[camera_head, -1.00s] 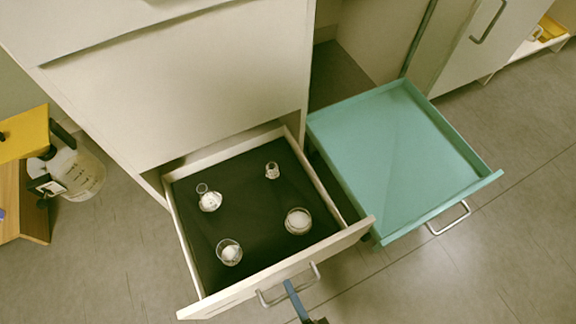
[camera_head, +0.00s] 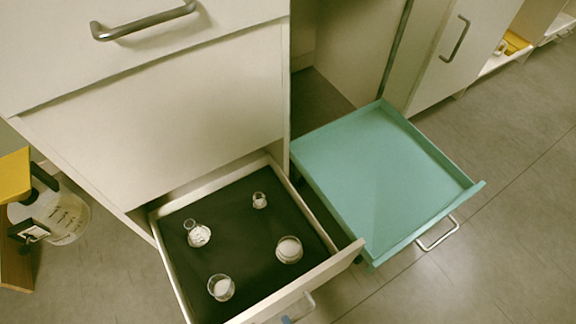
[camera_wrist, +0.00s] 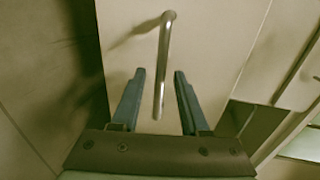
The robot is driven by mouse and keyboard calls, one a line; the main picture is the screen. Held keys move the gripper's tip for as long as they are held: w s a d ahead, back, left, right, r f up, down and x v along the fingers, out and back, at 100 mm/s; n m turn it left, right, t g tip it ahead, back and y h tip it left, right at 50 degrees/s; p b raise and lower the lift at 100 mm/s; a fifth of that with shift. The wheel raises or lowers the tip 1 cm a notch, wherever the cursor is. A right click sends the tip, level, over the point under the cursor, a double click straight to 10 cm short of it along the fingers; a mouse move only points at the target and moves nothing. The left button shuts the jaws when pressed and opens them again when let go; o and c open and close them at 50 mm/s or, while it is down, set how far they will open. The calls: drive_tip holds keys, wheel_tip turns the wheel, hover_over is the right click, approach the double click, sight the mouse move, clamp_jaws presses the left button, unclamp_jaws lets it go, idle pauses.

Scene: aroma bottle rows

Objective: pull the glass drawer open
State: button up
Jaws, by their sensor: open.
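The glass drawer is the white drawer (camera_head: 337,262) with a dark lining, standing well out of the cabinet in the head view. Small glass vessels with pale contents stand inside it. Its metal handle is at the bottom edge of the head view and also shows in the wrist view (camera_wrist: 164,50). My gripper (camera_wrist: 159,75) is open, its two blue-grey fingers on either side of the handle bar, with gaps visible on both sides. In the head view, only a small blue piece of my gripper shows beside the handle.
A teal tray drawer (camera_head: 385,180) stands open to the right, close beside the white one. A closed drawer front (camera_head: 170,110) is above. A large clear container (camera_head: 60,215) and a yellow object (camera_head: 14,175) are at the left. Grey floor is free at the lower right.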

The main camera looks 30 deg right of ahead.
drive_tip(key=p+v, duration=0.2)
drive_tip(key=v, duration=0.9)
drive_tip(key=shift+s, duration=0.15)
